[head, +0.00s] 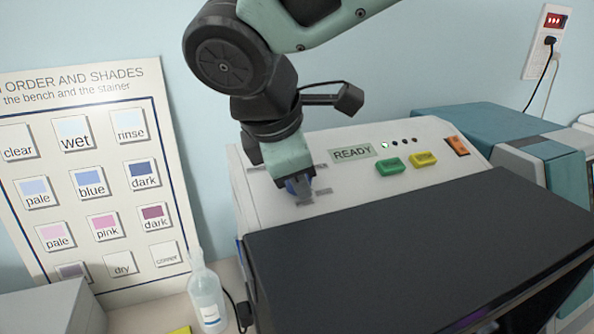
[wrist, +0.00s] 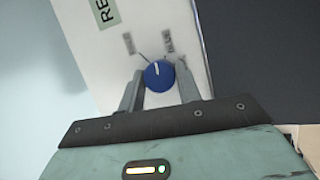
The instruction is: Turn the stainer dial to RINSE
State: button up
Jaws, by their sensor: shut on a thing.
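The stainer (head: 360,195) is a white machine with a dark lid and a sloped panel reading READY. Its blue dial (wrist: 159,74) shows between my fingers in the wrist view, with a white pointer line near its top. Small labels stand around the dial, too blurred to read. My gripper (head: 304,196) is at the left of the panel, shut on the dial, with a finger on each side. In the head view my gripper hides most of the dial. My gripper also shows in the wrist view (wrist: 160,84).
A green button (head: 390,166), a yellow button (head: 423,159) and an orange switch (head: 456,146) sit right of my gripper. A clear bottle (head: 207,295) stands left of the stainer. A shade chart (head: 90,180) leans on the wall. A teal machine (head: 490,125) stands at the right.

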jog(key=n+t, duration=0.1)
jog(key=n, duration=0.1)
jog(key=n+t, duration=0.1)
jog(key=n, duration=0.2)
jog(key=shift+s+n+y, duration=0.15)
jog(key=shift+n+y, duration=0.15)
jog(key=shift+y, duration=0.1)
jog(key=n+t+y, duration=0.1)
jog(key=n, duration=0.3)
jog(key=shift+d+n, duration=0.15)
jog(key=shift+n, duration=0.15)
jog(key=n+y, duration=0.1)
jog(key=n, duration=0.1)
jog(key=n+y+p, duration=0.1)
jog(key=n, duration=0.1)
jog(key=shift+s+d+n+t, duration=0.1)
jog(key=shift+d+n+t, duration=0.05)
jog(key=shift+n+t, duration=0.2)
jog(key=n, duration=0.2)
jog(key=n+y+p, duration=0.1)
jog(key=n, duration=0.1)
jog(key=shift+f+n+y+p, duration=0.1)
jog(key=shift+n+y+p, duration=0.15)
jog(key=shift+y+p, duration=0.05)
jog(key=shift+n, duration=0.3)
jog(key=o, duration=1)
jog(key=shift+c, duration=0.2)
jog(key=shift+d, duration=0.1)
